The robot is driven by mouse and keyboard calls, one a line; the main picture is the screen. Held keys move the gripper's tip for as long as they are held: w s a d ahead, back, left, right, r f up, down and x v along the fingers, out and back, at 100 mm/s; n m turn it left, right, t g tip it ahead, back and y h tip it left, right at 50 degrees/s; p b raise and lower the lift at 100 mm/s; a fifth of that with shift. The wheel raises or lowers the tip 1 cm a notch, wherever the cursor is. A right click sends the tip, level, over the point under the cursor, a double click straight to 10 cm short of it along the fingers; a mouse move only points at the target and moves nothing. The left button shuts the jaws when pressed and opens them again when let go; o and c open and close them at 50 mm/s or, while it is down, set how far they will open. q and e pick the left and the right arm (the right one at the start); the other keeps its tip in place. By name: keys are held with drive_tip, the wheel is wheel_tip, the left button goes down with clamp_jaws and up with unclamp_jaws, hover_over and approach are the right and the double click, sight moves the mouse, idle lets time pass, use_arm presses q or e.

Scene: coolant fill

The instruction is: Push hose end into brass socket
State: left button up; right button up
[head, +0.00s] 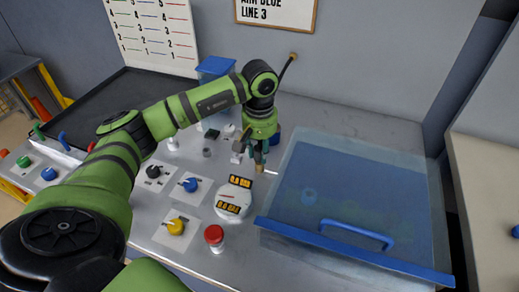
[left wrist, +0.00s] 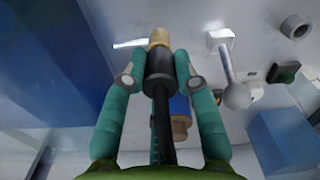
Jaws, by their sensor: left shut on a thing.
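My left gripper (head: 258,158) points down over the metal bench top, left of the blue clear-lidded box. In the left wrist view its two green fingers (left wrist: 158,80) are closed on the black hose end (left wrist: 160,68), which has a brass tip (left wrist: 159,38) standing out beyond the fingertips. A blue cylinder with a tan-brass piece (left wrist: 180,124) shows partly behind the hose; I cannot tell whether this is the socket. I see no clear gap or contact between the tip and a socket. My right gripper is not in view.
The box (head: 350,190) with a blue handle fills the right of the bench. A ball-ended lever (left wrist: 237,92) is close beside the fingers.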

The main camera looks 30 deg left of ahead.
sight(260, 148)
use_arm(q)
drive_tip(key=shift+f+b, duration=0.75)
drive_tip(key=o, duration=1)
wheel_tip(260, 148, up, 12)
